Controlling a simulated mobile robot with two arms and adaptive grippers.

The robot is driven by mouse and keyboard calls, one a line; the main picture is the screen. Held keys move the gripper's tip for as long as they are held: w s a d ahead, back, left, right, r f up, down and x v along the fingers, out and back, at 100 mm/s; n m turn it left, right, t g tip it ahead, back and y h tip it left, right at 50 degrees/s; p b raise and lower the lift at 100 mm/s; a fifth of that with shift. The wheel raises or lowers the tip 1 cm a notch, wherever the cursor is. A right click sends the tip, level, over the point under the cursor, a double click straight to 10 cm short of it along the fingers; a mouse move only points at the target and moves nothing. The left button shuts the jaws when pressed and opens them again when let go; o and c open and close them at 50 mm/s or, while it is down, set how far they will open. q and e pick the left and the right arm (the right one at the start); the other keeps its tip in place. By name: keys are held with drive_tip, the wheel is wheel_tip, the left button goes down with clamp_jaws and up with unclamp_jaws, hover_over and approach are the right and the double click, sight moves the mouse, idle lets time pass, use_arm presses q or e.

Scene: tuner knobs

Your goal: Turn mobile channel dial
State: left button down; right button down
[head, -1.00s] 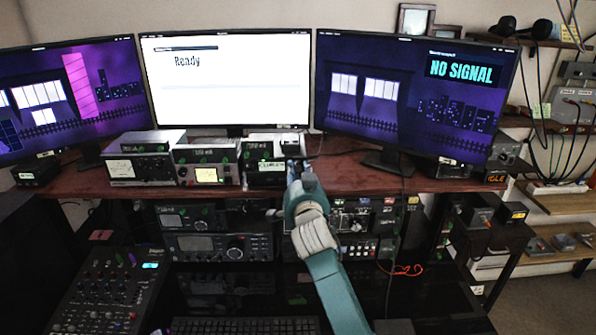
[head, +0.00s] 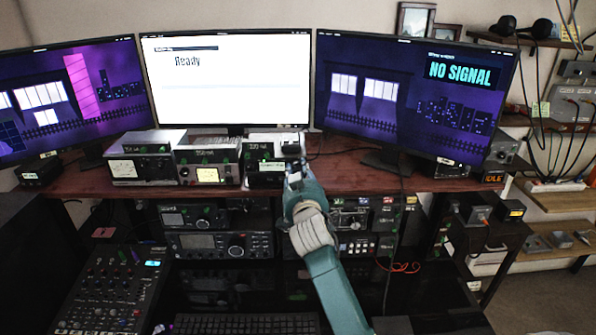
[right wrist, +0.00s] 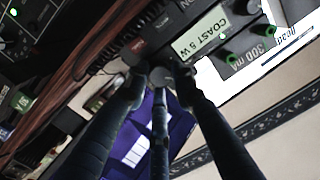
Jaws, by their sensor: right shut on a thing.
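The mobile radio (head: 262,160) stands on the red-brown shelf below the middle monitor, at the right end of a row of units. In the right wrist view, its pale green display (right wrist: 205,32) reads "COAST 5 W" and appears rotated. My right gripper (head: 292,152) reaches up to the radio's right side and covers part of it in the head view. In the right wrist view, my right gripper (right wrist: 158,78) is shut on a round dark channel dial (right wrist: 160,76), with fingers on both sides. The dial's marking is not readable. My left gripper is not in view.
Meter units (head: 208,163) stand close to the left of the radio. Monitors rise behind the red-brown shelf (head: 345,178). More radios (head: 220,245) sit below it. A mixer (head: 110,290) and keyboard (head: 245,325) lie in front.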

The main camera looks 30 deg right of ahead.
drive_tip(key=c, duration=1.4)
unclamp_jaws()
drive_tip(key=shift+c, duration=0.2)
drive_tip(key=v, duration=1.2)
